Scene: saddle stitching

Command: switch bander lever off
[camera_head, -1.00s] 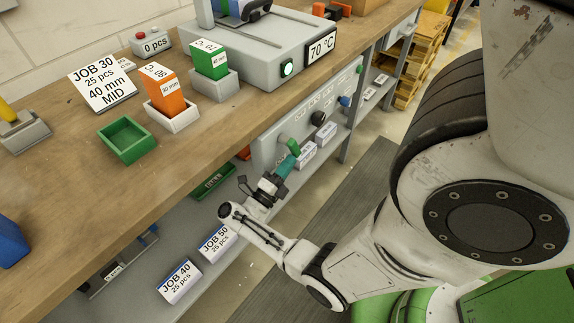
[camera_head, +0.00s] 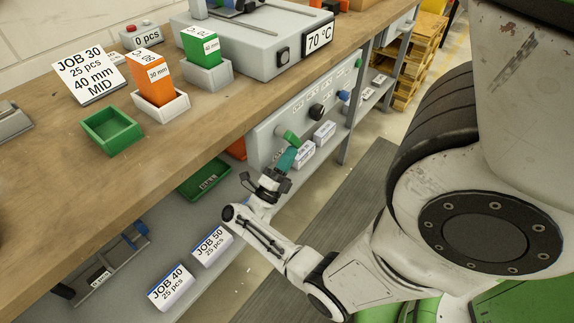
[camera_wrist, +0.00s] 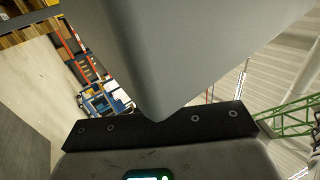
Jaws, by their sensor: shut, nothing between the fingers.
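The grey machine (camera_head: 255,40) with a 70 °C display (camera_head: 318,38) stands on the bench; the round button (camera_head: 283,56) on its front is dark. Below the bench edge, a grey panel (camera_head: 270,152) carries a green lever (camera_head: 288,137), a black knob (camera_head: 316,112) and a small blue one (camera_head: 343,95). Their labels are too small to read. My gripper (camera_head: 287,157), with teal fingers, is shut and empty just below the green lever; whether it touches is unclear.
The bench (camera_head: 150,180) overhangs the panel. A lower shelf holds JOB 40 (camera_head: 172,288) and JOB 50 (camera_head: 212,247) boxes and a green tray (camera_head: 203,178). White boxes (camera_head: 324,131) lie right of my gripper. The dark floor mat (camera_head: 335,200) is clear.

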